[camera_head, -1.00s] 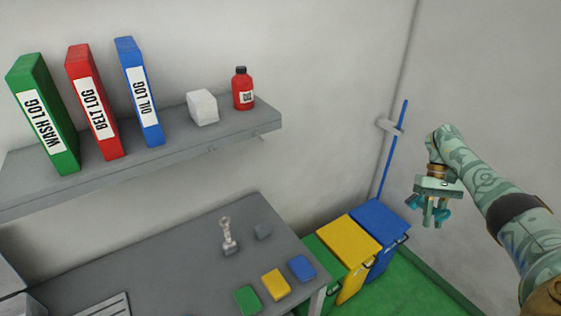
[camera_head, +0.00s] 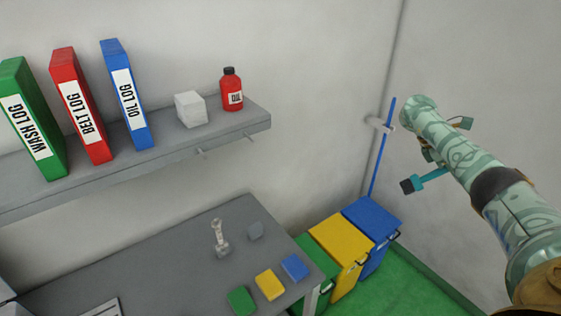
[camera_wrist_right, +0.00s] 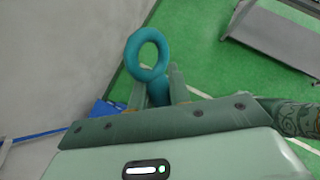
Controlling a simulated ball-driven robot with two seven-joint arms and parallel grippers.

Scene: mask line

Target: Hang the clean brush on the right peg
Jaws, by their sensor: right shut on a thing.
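A brush with a teal handle (camera_head: 432,176) and a dark head (camera_head: 408,186) is held out at the right, in front of the bare wall. Its teal hanging ring (camera_wrist_right: 148,52) stands up between the fingers in the right wrist view. My right gripper (camera_wrist_right: 160,92) is shut on the handle. In the head view this gripper is mostly hidden behind my forearm. Whether the bristles are clean cannot be told. Two small pegs stick out under the shelf's front edge: the left peg (camera_head: 200,152) and the right peg (camera_head: 250,137). Both look bare. The brush is well right of them.
The grey shelf (camera_head: 225,130) holds green, red and blue binders, a white box (camera_head: 190,108) and a red bottle (camera_head: 231,89). Below, a bench (camera_head: 150,262) carries a metal tool and coloured blocks. Bins (camera_head: 372,220) and a blue pole (camera_head: 383,150) stand right.

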